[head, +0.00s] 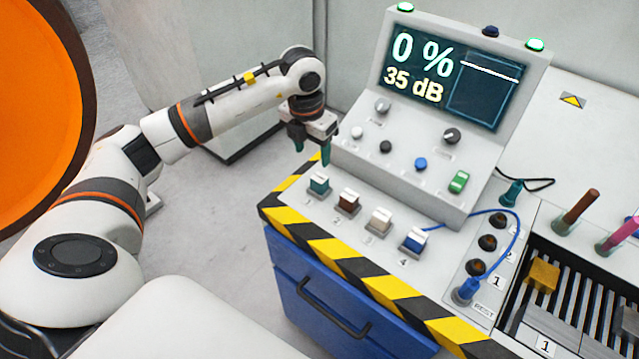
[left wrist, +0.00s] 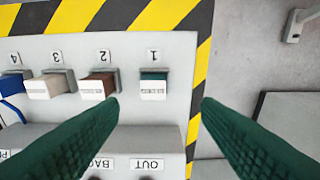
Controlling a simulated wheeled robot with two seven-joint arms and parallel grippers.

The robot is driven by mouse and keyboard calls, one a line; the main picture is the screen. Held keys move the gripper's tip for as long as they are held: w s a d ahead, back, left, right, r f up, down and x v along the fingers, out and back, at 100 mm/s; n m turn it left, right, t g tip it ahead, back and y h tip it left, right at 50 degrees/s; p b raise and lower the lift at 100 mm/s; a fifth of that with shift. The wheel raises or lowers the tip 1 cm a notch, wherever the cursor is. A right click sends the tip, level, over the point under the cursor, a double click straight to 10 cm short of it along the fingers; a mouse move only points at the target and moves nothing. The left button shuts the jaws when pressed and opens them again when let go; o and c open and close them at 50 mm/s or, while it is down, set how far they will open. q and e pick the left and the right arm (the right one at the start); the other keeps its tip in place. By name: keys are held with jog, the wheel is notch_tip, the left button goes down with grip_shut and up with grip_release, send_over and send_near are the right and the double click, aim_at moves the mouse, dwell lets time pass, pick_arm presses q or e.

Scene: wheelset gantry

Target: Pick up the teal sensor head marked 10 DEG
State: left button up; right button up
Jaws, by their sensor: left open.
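The teal sensor head (head: 319,183) sits in the slot marked 1, at the left end of a row on the console's front ledge. It has a pale top label, too small to read in the head view. The teal head also shows in the left wrist view (left wrist: 153,86), upside down with its label blurred. My left gripper (head: 311,153) is open and empty, pointing down above and slightly behind the teal head. In the left wrist view its green fingers (left wrist: 160,99) stand apart to either side of the teal head, not touching it. My right gripper is not in view.
A brown head (head: 348,202), a cream head (head: 380,219) and a blue head (head: 414,240) with a cable fill slots 2 to 4. The console (head: 400,140) with its screen rises close behind. A striped edge (head: 330,250) borders the ledge above blue drawers (head: 335,300).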

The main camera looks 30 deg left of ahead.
aim_at(319, 177)
pick_arm(q)
jog(key=f, duration=0.3)
jog(key=shift+w+d+f, duration=0.1)
jog(key=shift+w+f, duration=0.1)
jog(key=shift+f, duration=0.2)
jog(key=f, duration=0.3)
jog(key=d+f+p, duration=0.1)
jog(key=f, duration=0.1)
jog(key=shift+w+f, duration=0.25)
jog(key=shift+w, duration=0.1)
jog(key=shift+a, duration=0.1)
jog(key=shift+r, duration=0.1)
jog(key=c, duration=1.1)
